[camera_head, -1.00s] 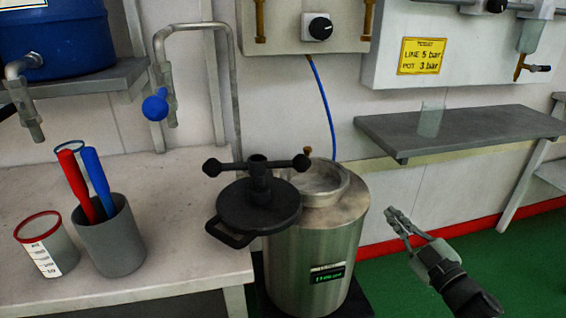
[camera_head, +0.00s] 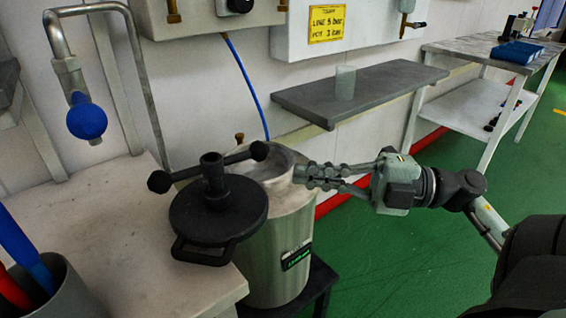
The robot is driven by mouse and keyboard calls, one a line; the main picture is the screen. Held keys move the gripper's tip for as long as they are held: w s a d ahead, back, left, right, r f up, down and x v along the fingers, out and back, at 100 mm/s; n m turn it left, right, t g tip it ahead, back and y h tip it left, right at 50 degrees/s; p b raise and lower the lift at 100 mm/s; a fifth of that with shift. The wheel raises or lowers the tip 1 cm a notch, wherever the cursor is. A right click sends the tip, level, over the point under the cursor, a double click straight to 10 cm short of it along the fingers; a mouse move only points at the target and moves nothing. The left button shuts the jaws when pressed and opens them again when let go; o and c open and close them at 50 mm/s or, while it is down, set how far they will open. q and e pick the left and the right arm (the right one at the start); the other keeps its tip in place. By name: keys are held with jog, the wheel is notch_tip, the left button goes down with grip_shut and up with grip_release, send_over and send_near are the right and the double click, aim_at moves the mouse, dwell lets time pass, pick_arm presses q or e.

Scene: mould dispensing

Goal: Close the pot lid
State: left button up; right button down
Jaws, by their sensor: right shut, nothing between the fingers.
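The steel pot (camera_head: 271,270) stands on a dark low stand beside the bench. Its black lid (camera_head: 219,211), with a cross-bar clamp handle on top and a loop handle at the front, is swung to the left of the pot's mouth. The mouth's steel rim (camera_head: 281,163) shows partly open behind the lid. My right gripper (camera_head: 300,175) is shut and empty, its fingertips pointing left close to the right side of the pot's rim. I cannot tell whether they touch it. My left gripper is not in view.
A pale bench (camera_head: 120,220) with a grey cup (camera_head: 62,292) of red and blue handles lies at the left. A blue-knobbed tap (camera_head: 87,121) stands behind it. A grey wall shelf (camera_head: 390,88) holding a clear beaker (camera_head: 345,83) is behind my right gripper. The green floor is clear at right.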

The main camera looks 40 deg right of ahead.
jog(key=x, duration=0.2)
jog(key=p+x, duration=0.1)
jog(key=x, duration=0.5)
jog(key=shift+w+a+r, duration=0.1)
jog(key=shift+w+r, duration=0.1)
jog(key=shift+r, duration=0.1)
jog(key=shift+w+d+f, duration=0.25)
jog(key=shift+w+d, duration=0.2)
jog(key=shift+d, duration=0.1)
jog(key=shift+w+d+f, duration=0.25)
jog(key=shift+w+d, duration=0.25)
jog(key=shift+d, duration=0.1)
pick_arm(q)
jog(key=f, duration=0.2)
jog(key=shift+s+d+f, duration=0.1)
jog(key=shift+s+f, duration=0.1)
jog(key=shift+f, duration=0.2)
pick_arm(e)
jog(key=shift+w+d, duration=0.2)
jog(key=shift+d, duration=0.15)
jog(key=shift+f, duration=0.1)
